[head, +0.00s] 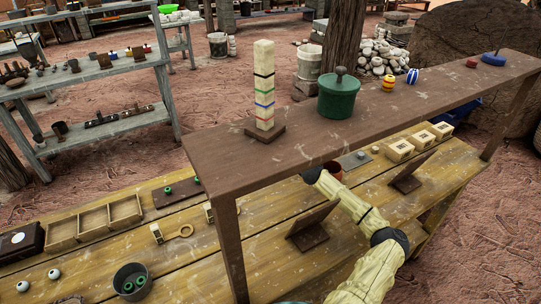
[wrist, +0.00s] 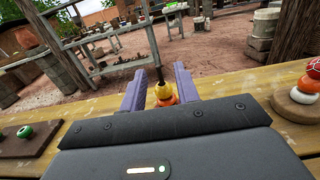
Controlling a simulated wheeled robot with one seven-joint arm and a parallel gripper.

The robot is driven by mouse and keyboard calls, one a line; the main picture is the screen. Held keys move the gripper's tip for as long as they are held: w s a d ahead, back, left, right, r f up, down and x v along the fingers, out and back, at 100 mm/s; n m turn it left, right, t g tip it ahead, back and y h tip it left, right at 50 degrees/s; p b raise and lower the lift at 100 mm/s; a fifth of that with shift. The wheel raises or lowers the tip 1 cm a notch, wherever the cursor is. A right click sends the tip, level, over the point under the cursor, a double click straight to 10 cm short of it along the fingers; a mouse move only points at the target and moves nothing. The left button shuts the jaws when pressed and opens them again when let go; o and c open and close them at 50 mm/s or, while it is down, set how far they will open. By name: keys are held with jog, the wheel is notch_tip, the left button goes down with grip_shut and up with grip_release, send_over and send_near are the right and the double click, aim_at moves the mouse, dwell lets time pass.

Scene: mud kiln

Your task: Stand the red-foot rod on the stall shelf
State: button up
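The stall shelf is the raised brown plank (head: 240,160) crossing the head view. My arm reaches beneath it, and the shelf hides my gripper there. In the wrist view my gripper (wrist: 164,80) is open, its two purple fingers apart. Between and just beyond the fingers stands a small upright piece (wrist: 162,91), dark and thin on top, yellow in the middle and orange below. Its bottom is hidden by the gripper body, so I cannot tell whether it is the red-foot rod.
The shelf carries a striped post (head: 264,85), a green pot (head: 339,95), two striped balls (head: 388,83) and a small red piece (head: 471,63). Its middle right has free room. The yellow bench (head: 100,262) below holds a divided tray (head: 95,221) and boards. A ring stack (wrist: 305,97) stands right in the wrist view.

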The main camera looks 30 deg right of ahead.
jog(key=w, duration=0.4)
jog(key=shift+w+d, duration=0.1)
jog(key=shift+w, duration=0.55)
jog(key=shift+w, duration=0.25)
